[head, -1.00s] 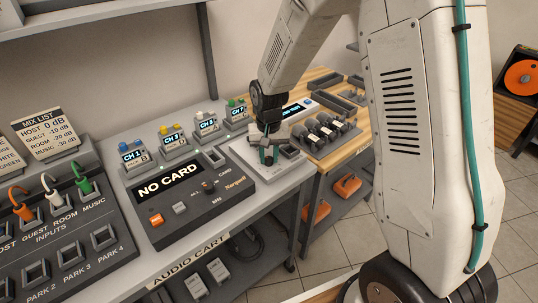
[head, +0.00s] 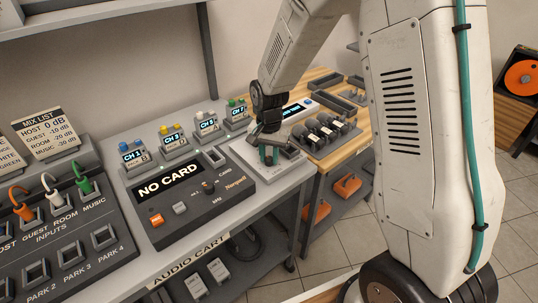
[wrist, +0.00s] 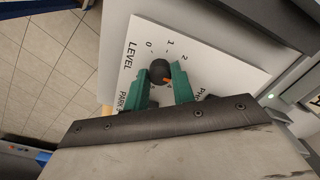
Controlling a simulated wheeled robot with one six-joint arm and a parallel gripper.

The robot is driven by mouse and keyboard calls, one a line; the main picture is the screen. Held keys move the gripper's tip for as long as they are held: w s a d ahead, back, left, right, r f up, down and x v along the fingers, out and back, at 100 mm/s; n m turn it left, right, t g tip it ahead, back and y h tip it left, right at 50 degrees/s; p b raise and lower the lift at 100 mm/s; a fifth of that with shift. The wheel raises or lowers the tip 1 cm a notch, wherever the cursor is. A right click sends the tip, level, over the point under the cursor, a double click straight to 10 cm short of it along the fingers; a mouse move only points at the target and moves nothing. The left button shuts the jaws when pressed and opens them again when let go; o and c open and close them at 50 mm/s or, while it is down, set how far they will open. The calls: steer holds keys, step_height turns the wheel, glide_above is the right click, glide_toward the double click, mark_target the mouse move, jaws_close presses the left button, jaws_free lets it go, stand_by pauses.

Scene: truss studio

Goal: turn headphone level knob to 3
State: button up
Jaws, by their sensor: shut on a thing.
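The headphone level knob (wrist: 159,70) is a small dark round knob on a white panel (wrist: 222,62) in the wrist view. The panel reads LEVEL, with 0, 1 and 2 visible around the knob; 3 is not visible. An orange mark on the knob shows beside the right finger, to the right and low, partly hidden, so its exact reading is unclear. My gripper (wrist: 161,82) has its green fingers on both sides of the knob, shut on it. In the head view my gripper (head: 269,155) is down at the white panel (head: 243,157), hiding the knob.
The NO CARD box (head: 192,198) stands just left of the panel. Channel units (head: 208,126) line the back. A rack of dark cylindrical items (head: 326,132) sits close on the right, on a wooden bench.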

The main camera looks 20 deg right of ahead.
mark_target(269, 158)
steer(key=shift+w+r, duration=0.1)
steer(key=shift+w, duration=0.1)
steer(key=o, duration=1)
steer(key=shift+s, duration=0.1)
step_height(269, 158, up, 8)
steer(key=shift+f, duration=0.1)
steer(key=s+d+r+n, duration=0.1)
steer(key=s+r, duration=0.4)
steer(key=s, duration=0.5)
steer(key=s+d+r+n+t, duration=0.1)
steer(key=s+r+n, duration=0.3)
steer(key=s, duration=0.6)
steer(key=s+d+r+n, duration=0.1)
steer(key=s+r+n, duration=0.1)
steer(key=s+r, duration=0.4)
steer(key=s, duration=0.4)
steer(key=shift+s+r+n, duration=0.2)
steer(key=shift+r+n, duration=0.05)
steer(key=shift+n, duration=0.05)
